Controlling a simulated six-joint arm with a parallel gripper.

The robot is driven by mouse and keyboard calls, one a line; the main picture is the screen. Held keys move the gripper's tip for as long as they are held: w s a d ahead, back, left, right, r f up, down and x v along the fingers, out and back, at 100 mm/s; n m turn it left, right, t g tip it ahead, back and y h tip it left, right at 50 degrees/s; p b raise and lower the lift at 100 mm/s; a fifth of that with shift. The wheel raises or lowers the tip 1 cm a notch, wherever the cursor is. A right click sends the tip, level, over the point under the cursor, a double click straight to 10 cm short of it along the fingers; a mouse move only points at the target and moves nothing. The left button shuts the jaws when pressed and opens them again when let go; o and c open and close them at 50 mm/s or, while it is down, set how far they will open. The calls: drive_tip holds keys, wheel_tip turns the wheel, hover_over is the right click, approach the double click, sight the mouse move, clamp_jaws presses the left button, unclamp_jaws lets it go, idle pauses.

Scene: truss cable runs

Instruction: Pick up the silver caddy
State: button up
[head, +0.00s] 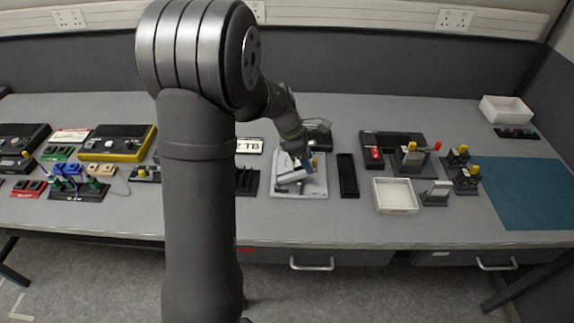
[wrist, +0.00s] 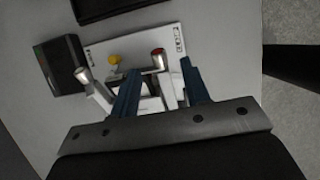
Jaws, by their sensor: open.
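A pale silver-white piece (head: 292,178), which may be the silver caddy, stands on a white base plate (head: 316,190) in the head view. In the wrist view a pale block (wrist: 152,103) shows between and behind the blue fingers, partly hidden by them; I cannot tell its full shape. My gripper (head: 302,160) is open over this plate, pointing down. The wrist view shows its two fingers (wrist: 160,68) apart, with a red-tipped lever (wrist: 159,60) between them. Whether the fingers touch anything is unclear.
A yellow-knobbed lever (wrist: 114,60) and another lever (wrist: 84,76) stand close by the fingers. A black box (wrist: 61,64) lies beside the plate. A black strip (head: 347,175) and white tray (head: 396,196) are to the right. A teal mat (head: 530,194) is clear.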

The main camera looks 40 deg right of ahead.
drive_tip(key=x, duration=0.5)
drive_tip(key=shift+s+d+f, duration=0.1)
drive_tip(key=shift+d+f, duration=0.1)
drive_tip(key=shift+f, duration=0.05)
clamp_jaws()
